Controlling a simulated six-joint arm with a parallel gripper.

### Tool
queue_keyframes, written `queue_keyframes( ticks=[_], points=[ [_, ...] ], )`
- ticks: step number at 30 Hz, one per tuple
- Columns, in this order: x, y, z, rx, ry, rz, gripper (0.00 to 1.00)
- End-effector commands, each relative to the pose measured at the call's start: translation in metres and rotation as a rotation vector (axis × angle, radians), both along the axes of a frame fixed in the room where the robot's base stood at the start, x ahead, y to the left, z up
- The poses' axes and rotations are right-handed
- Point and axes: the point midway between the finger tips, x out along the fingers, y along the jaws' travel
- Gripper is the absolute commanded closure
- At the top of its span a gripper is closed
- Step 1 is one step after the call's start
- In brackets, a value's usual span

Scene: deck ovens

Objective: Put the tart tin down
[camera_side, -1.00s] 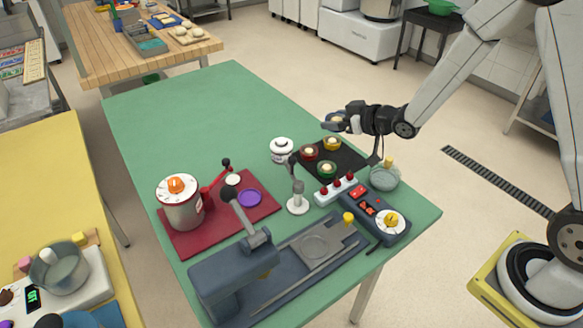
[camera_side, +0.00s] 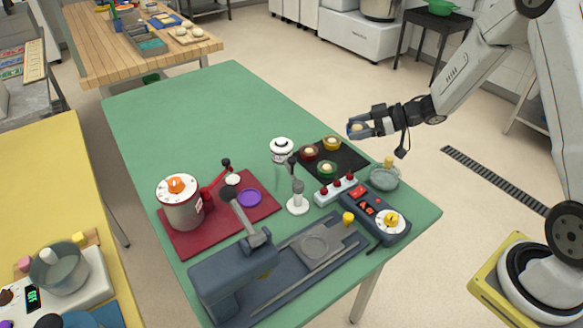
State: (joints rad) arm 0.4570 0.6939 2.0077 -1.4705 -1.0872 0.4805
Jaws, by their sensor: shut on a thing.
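My gripper (camera_side: 359,128) is shut on a small tart tin (camera_side: 355,129) with a pale filling. The fingers hide part of this tin, and its rim looks bluish. My gripper holds it in the air, right of and above the black mat (camera_side: 345,158) in the picture. On that mat stand a red tin (camera_side: 308,153), a yellow tin (camera_side: 332,143) and a green tin (camera_side: 327,169), each with a pale middle.
A glass bowl (camera_side: 384,179), a row of red buttons (camera_side: 336,189) and a control box (camera_side: 376,216) stand near the mat. A dark press (camera_side: 235,275) fills the front. The green table (camera_side: 190,115) is clear at the back.

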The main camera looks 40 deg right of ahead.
Motion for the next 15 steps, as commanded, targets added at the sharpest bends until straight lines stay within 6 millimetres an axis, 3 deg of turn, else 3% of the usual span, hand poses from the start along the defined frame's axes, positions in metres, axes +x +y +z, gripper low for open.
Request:
queue_keyframes(
  ticks=[15],
  points=[
    [-0.067, -0.047, -0.032, 0.001, 0.001, 0.321, 0.77]
  ],
)
